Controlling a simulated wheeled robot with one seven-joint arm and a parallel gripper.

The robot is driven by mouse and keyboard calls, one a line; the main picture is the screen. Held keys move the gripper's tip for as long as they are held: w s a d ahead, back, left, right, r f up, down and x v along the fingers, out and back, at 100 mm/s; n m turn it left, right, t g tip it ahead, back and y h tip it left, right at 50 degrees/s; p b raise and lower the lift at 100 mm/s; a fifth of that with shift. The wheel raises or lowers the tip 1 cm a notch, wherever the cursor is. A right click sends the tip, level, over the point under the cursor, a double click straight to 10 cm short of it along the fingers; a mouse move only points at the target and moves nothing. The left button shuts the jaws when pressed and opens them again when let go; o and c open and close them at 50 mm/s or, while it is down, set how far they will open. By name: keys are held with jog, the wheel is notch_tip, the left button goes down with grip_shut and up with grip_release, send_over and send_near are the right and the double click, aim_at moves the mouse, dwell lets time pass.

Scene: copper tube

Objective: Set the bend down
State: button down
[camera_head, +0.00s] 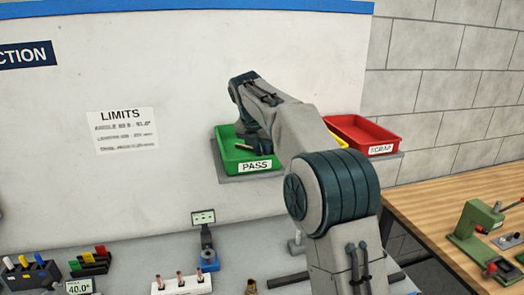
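My arm reaches over the green PASS tray (223,141) on the wall shelf, with its wrist bent down toward the tray. My gripper (256,143) is low over or in the tray, mostly hidden by my own arm, so its fingers and anything between them cannot be made out. A small dark brownish piece (243,147) shows in the tray beside the wrist; it may be the copper bend or part of the gripper, I cannot tell which.
The red SCRAP tray (365,128) is at right on the shelf, with a yellow tray (341,139) between, mostly hidden. A green tool (473,225) stands on the wooden bench.

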jog(key=c, duration=1.4)
grip_release()
jog(key=shift+f, duration=0.1)
jog(key=v, duration=1.2)
jog(key=s+d+m, duration=0.4)
jog(key=s+m, duration=0.3)
jog(key=s+d+f+m+y, duration=0.1)
jog(key=s+d+f+m, duration=0.3)
jog(key=s+f+m, duration=0.6)
jog(key=s+d+f+m+y, duration=0.1)
jog(key=s+d+f+m, duration=0.3)
jog(key=s+f+m, duration=0.7)
jog(key=s+m, duration=0.2)
jog(key=s, duration=0.5)
jog(key=shift+d+t, duration=0.3)
jog(key=shift+d, duration=0.05)
